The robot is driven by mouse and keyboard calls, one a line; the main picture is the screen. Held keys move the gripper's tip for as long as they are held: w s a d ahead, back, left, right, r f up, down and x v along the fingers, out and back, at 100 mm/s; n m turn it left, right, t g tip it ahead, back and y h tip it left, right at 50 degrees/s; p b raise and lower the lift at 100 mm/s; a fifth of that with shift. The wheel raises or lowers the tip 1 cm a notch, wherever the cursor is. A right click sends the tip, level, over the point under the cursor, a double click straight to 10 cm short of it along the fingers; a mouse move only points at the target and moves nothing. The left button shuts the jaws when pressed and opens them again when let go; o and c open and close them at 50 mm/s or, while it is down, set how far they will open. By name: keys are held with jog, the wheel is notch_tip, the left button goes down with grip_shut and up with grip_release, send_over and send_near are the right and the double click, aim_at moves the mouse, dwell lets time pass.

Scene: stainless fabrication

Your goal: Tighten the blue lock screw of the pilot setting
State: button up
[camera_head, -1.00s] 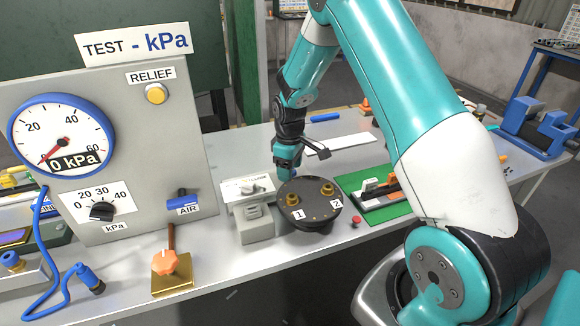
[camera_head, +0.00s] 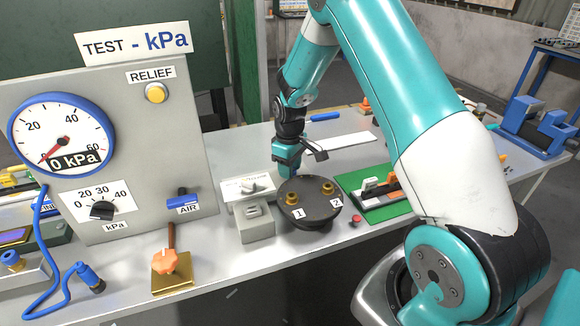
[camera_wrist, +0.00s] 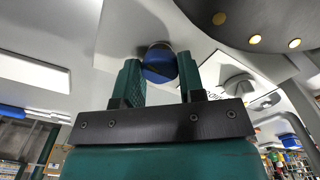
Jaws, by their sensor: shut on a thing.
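The blue lock screw (camera_wrist: 159,63) shows in the wrist view as a round blue head between my two green fingers. My gripper (camera_wrist: 157,66) is shut on it, one finger on each side. In the head view my gripper (camera_head: 287,167) points down behind the round dark plate (camera_head: 322,214) with brass fittings marked 1 and 2. The screw itself is mostly hidden there by my gripper and the plate. A grey block with a light knob (camera_head: 250,188) stands just left of the plate.
The test panel (camera_head: 150,130) at left carries a gauge reading 0 kPa (camera_head: 62,138), a kPa knob and a blue AIR lever. A green mat (camera_head: 391,207) with tools lies right of the plate. The bench behind is fairly clear.

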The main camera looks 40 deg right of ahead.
jog(key=m, duration=1.5)
dwell(0.5)
jog(key=o, duration=0.9)
notch_tip(320, 180, up, 17)
jog(key=shift+r+b, duration=0.2)
jog(key=shift+b, duration=0.4)
